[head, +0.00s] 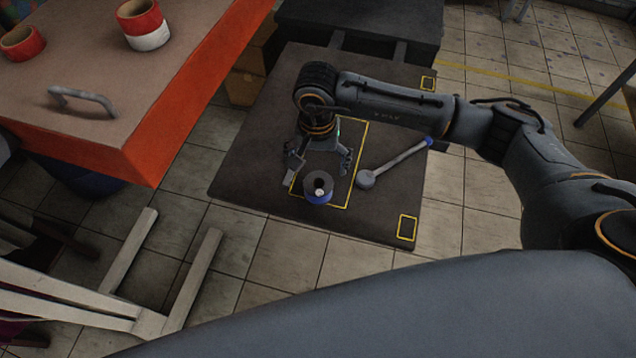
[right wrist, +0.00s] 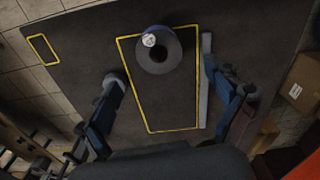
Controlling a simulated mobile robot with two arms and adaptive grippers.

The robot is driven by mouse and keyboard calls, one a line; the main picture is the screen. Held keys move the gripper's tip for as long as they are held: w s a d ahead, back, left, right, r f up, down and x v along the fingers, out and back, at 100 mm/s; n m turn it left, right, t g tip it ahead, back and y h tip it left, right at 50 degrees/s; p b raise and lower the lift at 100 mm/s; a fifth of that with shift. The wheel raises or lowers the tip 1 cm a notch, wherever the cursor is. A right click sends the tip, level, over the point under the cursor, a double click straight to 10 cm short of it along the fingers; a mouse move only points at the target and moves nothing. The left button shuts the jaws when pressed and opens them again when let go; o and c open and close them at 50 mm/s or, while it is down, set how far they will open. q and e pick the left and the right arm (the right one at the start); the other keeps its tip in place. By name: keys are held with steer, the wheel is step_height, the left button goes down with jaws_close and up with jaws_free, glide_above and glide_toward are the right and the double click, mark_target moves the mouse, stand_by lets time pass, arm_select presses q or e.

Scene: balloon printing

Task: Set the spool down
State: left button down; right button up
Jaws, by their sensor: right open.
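The spool (head: 318,188) is dark with a hollow core and a blue lower part. It stands upright on a dark platform (head: 250,180), at the near edge of a large yellow outline, partly over its line. It also shows in the right wrist view (right wrist: 158,52), near the top edge of the outline. My right gripper (head: 319,163) is open, with its fingers spread just beyond the spool. In the right wrist view, the fingers (right wrist: 162,76) are apart, with a gap between them and the spool. My left gripper is in neither view.
A grey tool with a blue end (head: 392,165) lies right of the outline. An orange-edged table (head: 110,100) with red and white rolls (head: 145,25) stands at the left. Pale wooden legs (head: 195,275) are at lower left. Cardboard boxes (right wrist: 300,92) stand beside the platform.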

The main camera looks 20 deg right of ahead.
mark_target(318, 185)
step_height(318, 185, down, 4)
steer(key=shift+r+p, duration=0.15)
steer(key=shift+p, duration=0.15)
steer(key=shift+f+p, duration=0.4)
steer(key=shift+f, duration=0.1)
step_height(318, 185, down, 4)
steer(key=shift+s+d+r+p, duration=0.1)
steer(key=shift+r+p, duration=0.1)
steer(key=shift+p, duration=0.65)
steer(key=shift+f, duration=0.45)
steer(key=shift+c, duration=0.3)
steer(key=c, duration=1.3)
